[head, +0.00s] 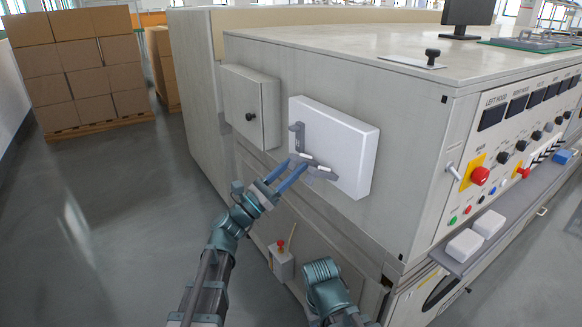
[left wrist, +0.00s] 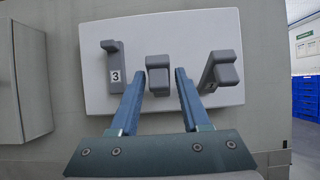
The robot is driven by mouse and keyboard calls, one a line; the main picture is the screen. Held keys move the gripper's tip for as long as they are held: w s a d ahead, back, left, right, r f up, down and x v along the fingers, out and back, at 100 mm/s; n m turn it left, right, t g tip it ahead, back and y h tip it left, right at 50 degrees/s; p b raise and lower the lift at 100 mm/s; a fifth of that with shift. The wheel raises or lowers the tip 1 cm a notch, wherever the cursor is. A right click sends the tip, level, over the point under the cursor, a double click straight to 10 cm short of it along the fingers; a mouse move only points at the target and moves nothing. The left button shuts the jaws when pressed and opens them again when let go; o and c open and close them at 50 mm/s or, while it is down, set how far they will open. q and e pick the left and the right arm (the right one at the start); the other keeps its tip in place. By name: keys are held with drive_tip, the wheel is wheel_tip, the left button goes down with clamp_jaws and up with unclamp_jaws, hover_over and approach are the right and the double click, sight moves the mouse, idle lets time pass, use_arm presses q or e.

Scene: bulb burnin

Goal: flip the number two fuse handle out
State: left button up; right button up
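The white fuse panel (head: 345,140) is on the grey cabinet side and fills much of the left wrist view (left wrist: 190,25). It carries three grey handles. The left handle (left wrist: 115,68) has a "3" label. The middle handle (left wrist: 158,76) shows almost end-on, with no readable number. My left gripper (head: 297,164) is open at the panel. In the left wrist view its blue fingers (left wrist: 160,72) lie on either side of the middle handle, with a gap on the right. My right gripper is out of view.
A small grey box (head: 250,105) is left of the panel on the same wall. A box with a red knob (head: 281,260) sits low on the cabinet. The console (head: 500,150) has buttons and a shelf at the right. The floor (head: 110,220) at left is clear.

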use_arm(q)
drive_tip(key=shift+o, duration=0.4)
drive_tip(key=shift+a, duration=0.1)
drive_tip(key=b+v, duration=0.7)
drive_tip(key=v, duration=0.6)
drive_tip(key=shift+s+a+f, duration=0.2)
drive_tip(key=shift+s+a, duration=0.05)
